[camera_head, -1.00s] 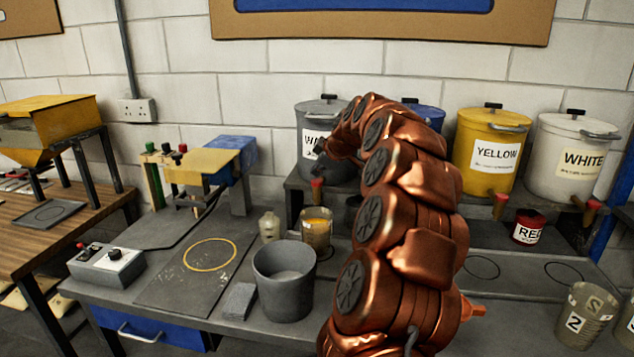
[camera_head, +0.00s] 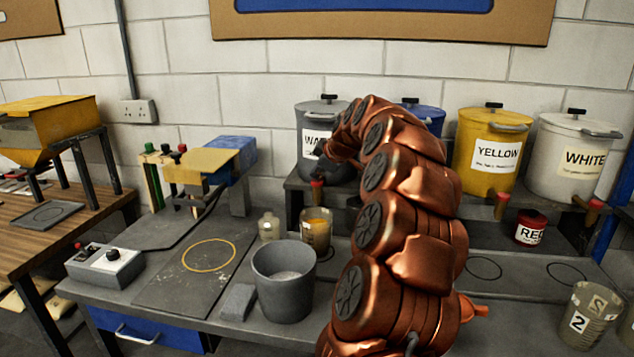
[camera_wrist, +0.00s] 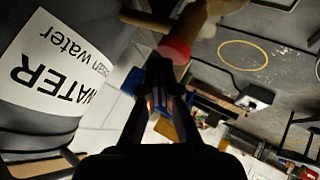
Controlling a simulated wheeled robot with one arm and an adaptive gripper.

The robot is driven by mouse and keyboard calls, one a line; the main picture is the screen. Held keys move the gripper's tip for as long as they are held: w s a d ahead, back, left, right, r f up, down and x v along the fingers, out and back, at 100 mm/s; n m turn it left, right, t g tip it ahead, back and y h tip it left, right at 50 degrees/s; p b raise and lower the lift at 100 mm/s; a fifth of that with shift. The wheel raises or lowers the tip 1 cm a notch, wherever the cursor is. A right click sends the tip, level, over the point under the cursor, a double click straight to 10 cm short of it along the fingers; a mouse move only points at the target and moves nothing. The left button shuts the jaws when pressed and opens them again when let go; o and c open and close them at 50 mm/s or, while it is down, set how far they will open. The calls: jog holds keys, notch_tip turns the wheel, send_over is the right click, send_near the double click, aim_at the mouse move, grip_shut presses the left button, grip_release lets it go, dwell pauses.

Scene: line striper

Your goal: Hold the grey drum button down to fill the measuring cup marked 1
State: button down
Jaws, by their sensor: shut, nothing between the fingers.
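The grey drum (camera_head: 312,118) stands on the rack behind my arm, its "WATER" label partly hidden. Its tap has a red button (camera_head: 317,184), which also shows in the wrist view (camera_wrist: 174,50). My gripper (camera_head: 318,150) is shut and empty, just above the button in the head view. In the wrist view its fingertips (camera_wrist: 160,65) are close to the red button; I cannot tell whether they touch. A clear measuring cup (camera_head: 316,232) with something yellow-orange in it stands below the tap. Its number is not readable.
A grey bucket (camera_head: 283,285) and a small pale bottle (camera_head: 269,227) stand near the cup. A cup marked 2 (camera_head: 588,316) is at the right. Yellow (camera_head: 487,150) and white (camera_head: 572,160) drums and a red tin (camera_head: 530,228) stand to the right.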

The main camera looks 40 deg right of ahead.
aim_at(317, 181)
jog(key=shift+f+b, duration=0.4)
jog(key=shift+b, duration=0.05)
dwell(0.6)
jog(key=shift+r, duration=0.1)
dwell(2.6)
jog(key=shift+r, duration=0.8)
jog(key=shift+r, duration=0.1)
jog(key=shift+r+p, duration=0.4)
jog(key=shift+r, duration=2)
